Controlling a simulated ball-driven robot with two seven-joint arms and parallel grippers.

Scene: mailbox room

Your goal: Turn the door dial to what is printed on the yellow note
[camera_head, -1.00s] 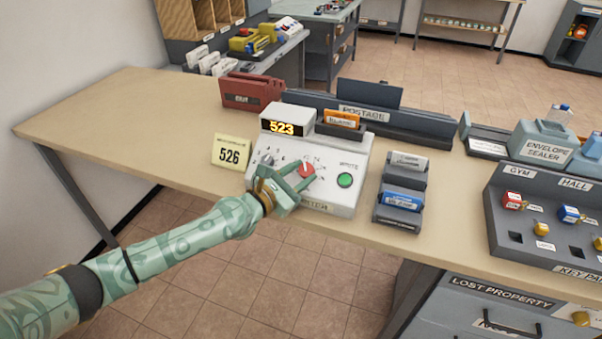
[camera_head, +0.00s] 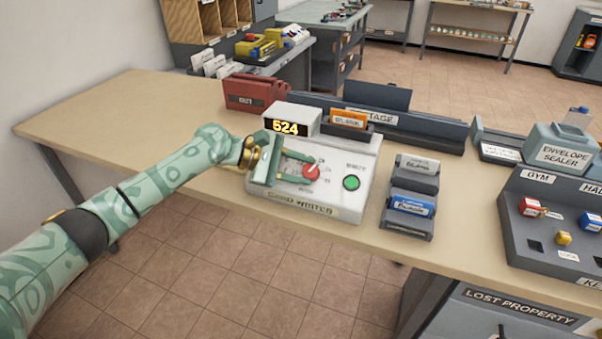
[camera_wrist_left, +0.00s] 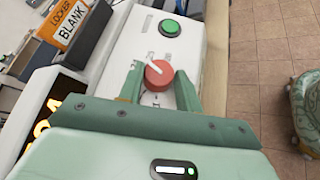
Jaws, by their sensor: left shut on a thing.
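The white card writer (camera_head: 345,200) stands on the table, its display (camera_head: 285,128) reading 524. A red dial (camera_head: 311,172) with a white pointer sits on its top face, left of a round green button (camera_head: 351,183). My left gripper (camera_head: 306,169) is shut on the red dial, one finger on each side, as the left wrist view also shows on the dial (camera_wrist_left: 158,74). The grey knob at the card writer's left is hidden behind my gripper. The yellow note is hidden behind my left arm. My right gripper is out of view.
A card rack (camera_head: 409,205) stands right of the card writer. An orange blank card (camera_head: 349,118) sits behind it, before the postage rack (camera_head: 400,125). A red box (camera_head: 250,92) stands behind left. The table's left part (camera_head: 110,110) is clear.

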